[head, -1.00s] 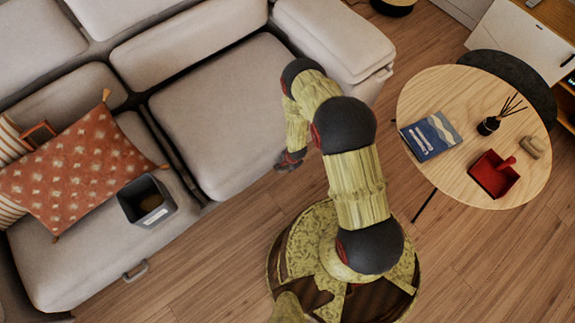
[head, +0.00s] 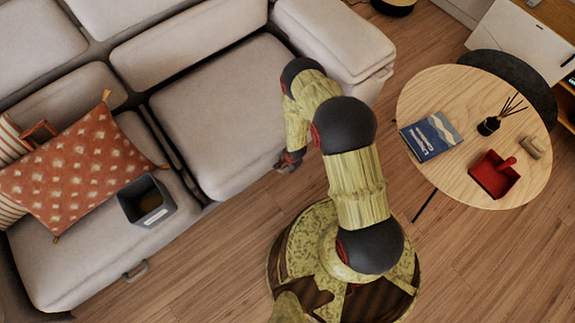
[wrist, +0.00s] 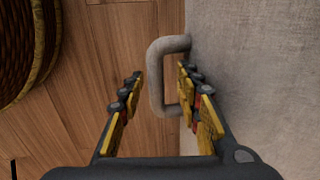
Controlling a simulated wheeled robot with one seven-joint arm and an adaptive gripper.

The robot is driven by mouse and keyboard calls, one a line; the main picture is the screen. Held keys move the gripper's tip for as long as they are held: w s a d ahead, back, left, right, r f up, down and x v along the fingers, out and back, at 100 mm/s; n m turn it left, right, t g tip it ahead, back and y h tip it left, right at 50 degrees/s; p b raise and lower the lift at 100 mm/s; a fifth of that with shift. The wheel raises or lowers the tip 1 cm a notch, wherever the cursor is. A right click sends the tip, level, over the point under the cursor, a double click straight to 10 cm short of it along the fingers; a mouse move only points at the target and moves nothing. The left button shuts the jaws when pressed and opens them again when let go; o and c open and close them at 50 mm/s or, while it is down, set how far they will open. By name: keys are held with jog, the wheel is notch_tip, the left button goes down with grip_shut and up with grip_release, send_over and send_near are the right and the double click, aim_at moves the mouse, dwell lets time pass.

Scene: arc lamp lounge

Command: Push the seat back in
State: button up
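The grey sofa has a right seat (head: 225,110) and a left seat (head: 80,240), each with a front facing the floor. My gripper (head: 287,164) is low at the front of the right seat, near its right end. In the wrist view, a grey loop handle (wrist: 156,80) stands out from the pale seat front (wrist: 250,70). My gripper (wrist: 160,78) is open, with one finger on each side of the handle's bar. The right finger is between the bar and the seat front. Contact with the bar cannot be told.
A grey bin (head: 147,203) and an orange cushion (head: 80,165) are on the left seat. A round wooden table (head: 470,95) at right holds a book, a diffuser and a red dustpan. Wooden floor (head: 210,265) is clear in front of the sofa.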

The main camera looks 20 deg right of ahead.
notch_tip(320, 180, up, 12)
jog(key=s, duration=0.2)
jog(key=shift+d+f, duration=0.15)
jog(key=shift+d, duration=0.2)
jog(key=shift+s, duration=0.1)
dwell(0.4)
